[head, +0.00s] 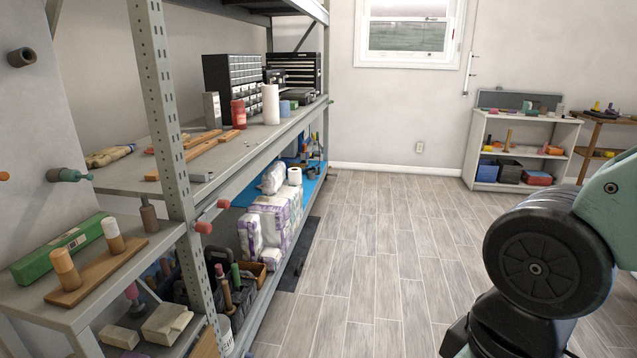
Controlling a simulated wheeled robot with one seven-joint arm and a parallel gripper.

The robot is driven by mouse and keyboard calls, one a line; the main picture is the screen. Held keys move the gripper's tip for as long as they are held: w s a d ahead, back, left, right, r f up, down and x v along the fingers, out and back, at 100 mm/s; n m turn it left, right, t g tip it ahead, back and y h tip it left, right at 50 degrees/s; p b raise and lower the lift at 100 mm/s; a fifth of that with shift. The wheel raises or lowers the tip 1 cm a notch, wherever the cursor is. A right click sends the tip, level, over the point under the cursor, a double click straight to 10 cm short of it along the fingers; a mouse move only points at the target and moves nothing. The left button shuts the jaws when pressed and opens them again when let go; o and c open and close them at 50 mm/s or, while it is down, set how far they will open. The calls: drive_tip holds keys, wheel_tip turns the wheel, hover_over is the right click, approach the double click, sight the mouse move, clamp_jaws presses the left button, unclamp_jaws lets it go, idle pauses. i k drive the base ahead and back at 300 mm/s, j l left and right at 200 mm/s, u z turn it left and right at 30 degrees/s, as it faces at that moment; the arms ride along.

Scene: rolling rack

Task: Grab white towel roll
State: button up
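A white towel roll (270,104) stands upright on the upper grey shelf (225,160) of the rack, near its front edge. A red can-like object (238,114) stands to its left and a small blue item (285,108) sits just to its right. A second, shorter white roll (294,176) is on the lower level beside wrapped packs. My arm shows at the right side of the picture, well away from the rolls. My gripper's fingers are not in view.
A grey rack post (160,100) stands in the left foreground. Behind the roll is a dark drawer cabinet (231,85). The wooden floor (390,250) right of the rack is clear. A white bookcase (480,145) stands at the far wall.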

sight(269, 97)
drive_tip(key=i, duration=2)
drive_tip(key=i+l+u, duration=0.25)
drive_tip(key=i, duration=0.25)
drive_tip(key=i+l+u, duration=0.1)
drive_tip(key=i+u, duration=0.15)
drive_tip(key=i, duration=0.25)
drive_tip(key=i+l+u, duration=1)
drive_tip(key=i+l, duration=0.15)
drive_tip(key=l, duration=0.1)
